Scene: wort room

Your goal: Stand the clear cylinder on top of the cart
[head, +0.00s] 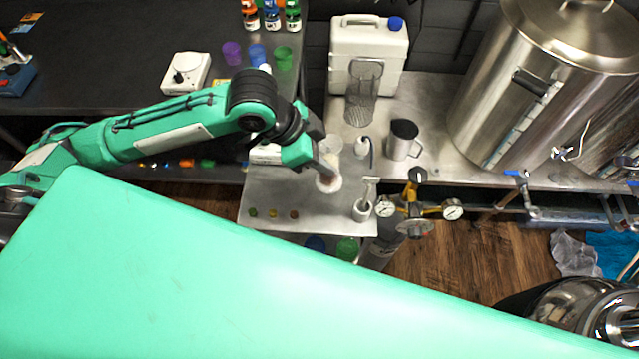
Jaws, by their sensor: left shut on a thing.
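The clear cylinder (329,182) is at the fingertips of my left gripper (322,166). The gripper is shut on it. The cylinder is over the back right part of the cart's (268,227) grey metal top and looks roughly upright. I cannot tell whether its base touches the top. The fingers hide part of the cylinder. My right gripper is not in view.
Three small coloured pieces (273,213) lie on the cart's front left. A metal mug (403,140) and white jug (368,58) are on the steel bench. Gauges (418,209) stand right of the cart.

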